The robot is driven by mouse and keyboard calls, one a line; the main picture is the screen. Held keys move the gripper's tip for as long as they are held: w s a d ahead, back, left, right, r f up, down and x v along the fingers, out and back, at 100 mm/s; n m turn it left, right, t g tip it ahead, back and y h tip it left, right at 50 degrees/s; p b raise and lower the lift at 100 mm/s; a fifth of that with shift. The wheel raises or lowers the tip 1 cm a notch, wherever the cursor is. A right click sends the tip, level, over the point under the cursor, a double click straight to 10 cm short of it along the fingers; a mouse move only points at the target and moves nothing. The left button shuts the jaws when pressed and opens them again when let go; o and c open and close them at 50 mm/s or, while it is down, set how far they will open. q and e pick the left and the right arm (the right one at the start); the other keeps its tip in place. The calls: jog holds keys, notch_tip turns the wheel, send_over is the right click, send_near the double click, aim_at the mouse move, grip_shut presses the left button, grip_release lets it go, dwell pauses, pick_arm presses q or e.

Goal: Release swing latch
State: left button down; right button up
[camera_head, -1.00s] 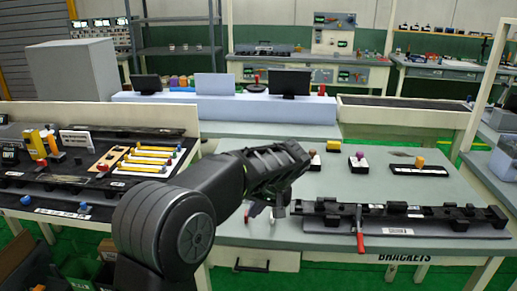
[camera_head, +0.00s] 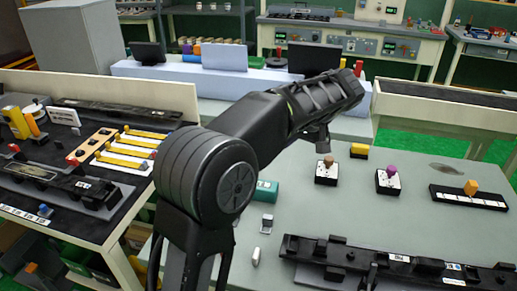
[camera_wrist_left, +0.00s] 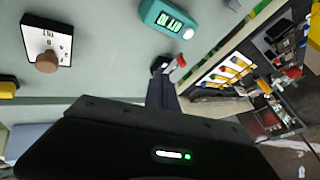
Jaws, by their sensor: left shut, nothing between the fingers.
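The long black fixture (camera_head: 400,265) lies along the front of the grey-green table and is partly cut off by the bottom edge of the head view. A dark upright lever part (camera_head: 371,275) stands at its front side near the bottom edge; no red handle shows on it there. My left gripper (camera_head: 323,143) is above the table, behind the fixture and apart from it, shut and empty. In the left wrist view its dark fingers (camera_wrist_left: 162,88) point up the picture. The fixture cannot be made out there. My right gripper is not in view.
On the table are a brown-knobbed block (camera_head: 325,172), a purple-knobbed block (camera_head: 389,181), an orange-knobbed strip (camera_head: 469,194), a yellow block (camera_head: 359,151) and a teal display box (camera_head: 266,191). A left bench (camera_head: 105,215) carries yellow bars. Table between knobs and fixture is clear.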

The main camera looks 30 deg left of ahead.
pick_arm(q)
jog(key=b+x, duration=0.1)
jog(key=x, duration=0.9)
jog(key=shift+s+b, duration=0.15)
jog(key=shift+b, duration=0.25)
jog(key=a, duration=0.1)
jog(key=s+a, duration=0.1)
jog(key=a, duration=0.1)
jog(key=shift+s+r, duration=0.1)
jog(key=shift+s, duration=0.25)
jog(key=shift+a, duration=0.25)
